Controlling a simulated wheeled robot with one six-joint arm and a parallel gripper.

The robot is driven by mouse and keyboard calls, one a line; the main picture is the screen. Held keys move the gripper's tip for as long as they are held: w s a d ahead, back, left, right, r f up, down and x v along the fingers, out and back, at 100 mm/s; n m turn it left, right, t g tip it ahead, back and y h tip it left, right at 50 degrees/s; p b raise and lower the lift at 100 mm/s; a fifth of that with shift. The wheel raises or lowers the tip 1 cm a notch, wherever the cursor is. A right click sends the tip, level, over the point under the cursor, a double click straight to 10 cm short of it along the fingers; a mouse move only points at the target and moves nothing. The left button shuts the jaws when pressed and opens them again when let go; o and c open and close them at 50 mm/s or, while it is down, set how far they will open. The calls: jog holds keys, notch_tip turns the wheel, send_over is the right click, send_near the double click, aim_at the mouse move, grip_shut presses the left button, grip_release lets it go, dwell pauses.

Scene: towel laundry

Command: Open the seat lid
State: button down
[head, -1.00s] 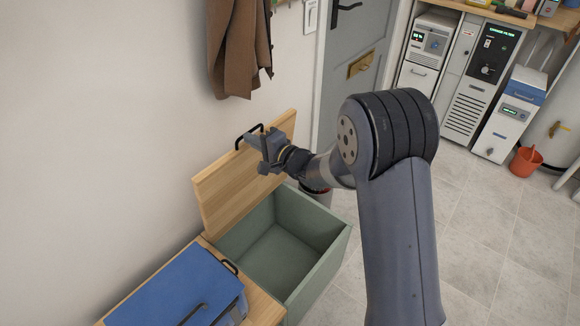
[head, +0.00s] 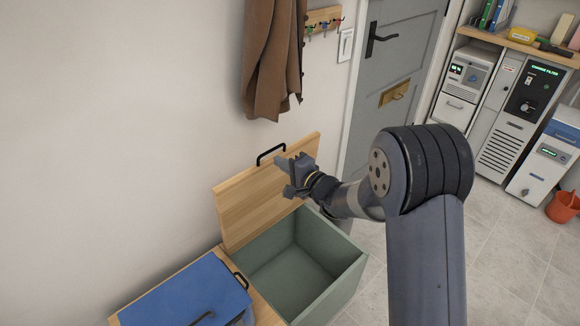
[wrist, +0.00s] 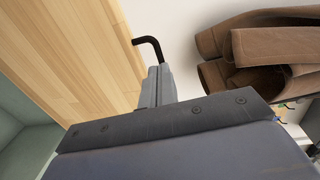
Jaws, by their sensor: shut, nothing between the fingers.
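The wooden seat lid (head: 250,195) stands raised, leaning back toward the wall, in the head view; it also fills the upper left of the wrist view (wrist: 70,50). Its black handle (head: 271,153) is on the top edge, and part of it shows in the wrist view (wrist: 150,42). The green seat box (head: 300,270) below is open and looks empty. My gripper (head: 287,175) is shut and empty in front of the lid, below and right of the handle. In the wrist view the fingers (wrist: 157,86) end close to the handle; whether they touch it I cannot tell.
A blue-topped container (head: 185,290) is on the bench left of the box. A brown coat (head: 272,60) hangs above the lid, beside a hook rail (head: 323,22). A grey door (head: 395,75) and machines (head: 520,110) stand at right. Tiled floor (head: 490,270) is clear.

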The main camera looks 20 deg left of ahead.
jog(key=v, duration=1)
